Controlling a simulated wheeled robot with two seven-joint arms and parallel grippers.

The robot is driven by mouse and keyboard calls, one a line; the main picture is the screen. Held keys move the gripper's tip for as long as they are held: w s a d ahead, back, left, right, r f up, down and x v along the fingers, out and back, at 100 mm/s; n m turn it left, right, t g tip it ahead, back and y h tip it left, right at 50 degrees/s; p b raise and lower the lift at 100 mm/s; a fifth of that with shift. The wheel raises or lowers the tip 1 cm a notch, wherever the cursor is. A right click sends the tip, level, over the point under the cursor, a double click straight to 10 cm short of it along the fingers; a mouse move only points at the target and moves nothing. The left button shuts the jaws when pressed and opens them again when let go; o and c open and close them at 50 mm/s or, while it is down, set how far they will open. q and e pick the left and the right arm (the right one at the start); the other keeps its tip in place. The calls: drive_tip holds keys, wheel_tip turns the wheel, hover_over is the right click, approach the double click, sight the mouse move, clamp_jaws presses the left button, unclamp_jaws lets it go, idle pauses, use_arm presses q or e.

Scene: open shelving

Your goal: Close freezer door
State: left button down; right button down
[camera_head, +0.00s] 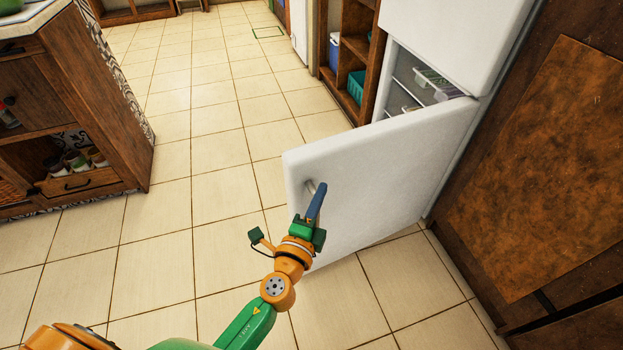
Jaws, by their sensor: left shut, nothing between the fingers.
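The white freezer door (385,180) stands open and swung out to the left from the lower part of the white fridge (455,35). Its outer face is toward me. A short metal handle (309,187) sits near the door's free left edge. My left gripper (318,188) is shut and empty, with its blue fingers at the handle, in front of the door's outer face. I cannot tell whether they touch the handle or the door. The door hides the lower freezer interior. My right gripper is out of view.
Packages (438,84) lie on a shelf inside the freezer. Open wooden shelving (352,50) with a teal basket (356,87) stands behind the door. A wooden island (70,110) is at the left, and a brown wooden panel (560,170) is at the right. The tiled floor between is clear.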

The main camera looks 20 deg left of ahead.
sight(318, 171)
use_arm(q)
drive_tip(key=shift+w+a, duration=1.3)
drive_tip(key=shift+w, duration=0.1)
